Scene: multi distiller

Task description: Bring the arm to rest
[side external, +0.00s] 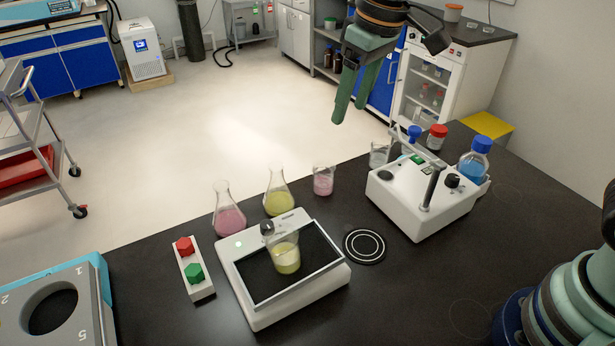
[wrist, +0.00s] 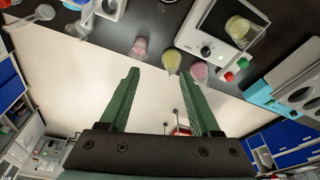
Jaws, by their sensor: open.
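My gripper (side external: 351,108) hangs at the top of the side view, high up and out past the bench's far edge, above the pale floor. Its two green fingers point down and stand apart with nothing between them. In the wrist view my gripper (wrist: 163,85) is also open and empty, with floor between the fingers. The black bench (side external: 390,290) lies below and away from the fingers. No object touches the gripper.
A white hotplate device (side external: 290,310) holds a beaker of yellow liquid (side external: 286,257). Flasks of pink (side external: 230,222) and yellow liquid (side external: 278,202) and a pink beaker (side external: 323,182) line the far edge. A white instrument (side external: 400,205) and blue-capped bottle (side external: 474,163) stand right.

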